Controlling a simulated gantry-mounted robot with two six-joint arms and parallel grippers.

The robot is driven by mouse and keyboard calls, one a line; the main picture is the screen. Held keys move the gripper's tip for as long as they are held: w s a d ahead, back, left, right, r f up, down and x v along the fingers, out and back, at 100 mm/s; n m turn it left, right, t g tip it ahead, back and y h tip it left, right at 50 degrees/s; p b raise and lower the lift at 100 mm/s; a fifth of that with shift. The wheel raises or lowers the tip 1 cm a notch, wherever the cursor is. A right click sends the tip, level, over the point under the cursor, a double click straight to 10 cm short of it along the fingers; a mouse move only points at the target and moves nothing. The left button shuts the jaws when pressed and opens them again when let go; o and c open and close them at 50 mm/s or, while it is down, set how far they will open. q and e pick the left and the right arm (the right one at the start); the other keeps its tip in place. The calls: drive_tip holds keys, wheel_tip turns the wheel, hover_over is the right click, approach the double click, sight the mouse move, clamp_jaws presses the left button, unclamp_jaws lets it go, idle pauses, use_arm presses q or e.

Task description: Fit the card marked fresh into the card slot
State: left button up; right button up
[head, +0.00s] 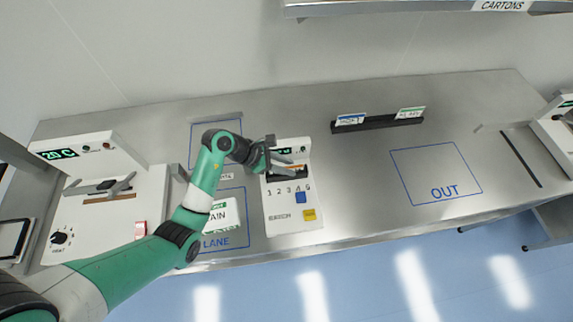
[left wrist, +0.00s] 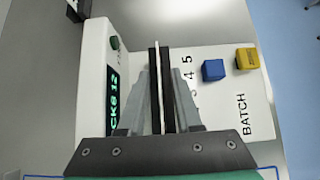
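I cannot read "fresh" on any card. A card with a blue band (head: 349,119) and a card with a green band (head: 411,113) stand in a long black holder (head: 378,124) at the back. A green-and-white card (head: 222,216), its text partly hidden by my arm, lies in the lane outline. My left gripper (head: 291,163) is over the white batch unit, between its display and digits. In the left wrist view its fingers (left wrist: 160,88) are close together with a thin pale strip between the pads; whether it is a held card's edge is unclear. My right gripper is out of view.
The batch unit (head: 291,233) has a blue button (head: 300,197) and a yellow button (head: 309,215). A white machine (head: 120,175) with a dial stands at the left, another (head: 560,125) at the right edge. The blue OUT outline (head: 435,173) is empty.

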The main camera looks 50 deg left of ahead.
use_arm(q)
drive_tip(key=shift+s+a+r, duration=0.15)
drive_tip(key=shift+r, duration=0.3)
drive_tip(key=p+v, duration=0.2)
drive_tip(key=v, duration=0.9)
drive_tip(key=shift+s+p, duration=0.2)
drive_tip(key=shift+p, duration=0.2)
drive_tip(key=shift+w+r, duration=0.1)
